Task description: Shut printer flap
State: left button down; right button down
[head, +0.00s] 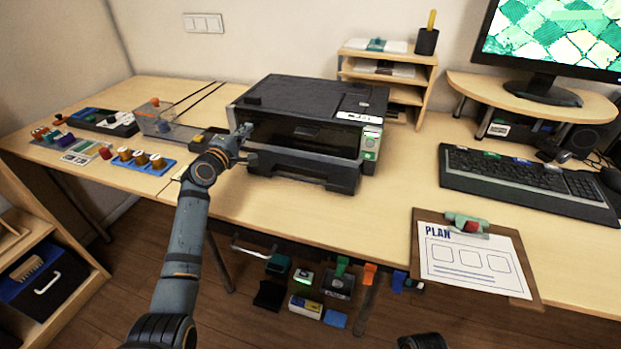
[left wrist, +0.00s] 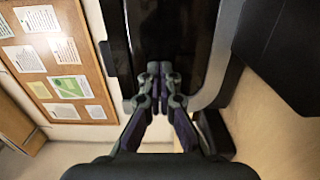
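The black printer (head: 310,97) stands on the desk, with a glossy dark front panel (head: 308,138) and a tray jutting out below it. I cannot tell how far the flap is from its shut position. My left gripper (head: 246,142) is at the printer's front left corner, close to the panel. In the left wrist view its fingers (left wrist: 155,82) are together and empty, in front of a glossy black surface (left wrist: 172,35). Whether they touch that surface is unclear.
A clear bin (head: 157,120) and blue trays of small parts lie left of the printer. A wooden shelf (head: 400,62) stands behind it on the right. A keyboard (head: 525,180) and a clipboard (head: 470,255) lie to the right. Bare desk lies in front of the printer.

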pick_arm(q)
jog(key=p+v, duration=0.4)
jog(key=v, duration=0.2)
jog(key=shift+s, duration=0.35)
dwell(0.6)
jog(key=shift+a+r, duration=0.1)
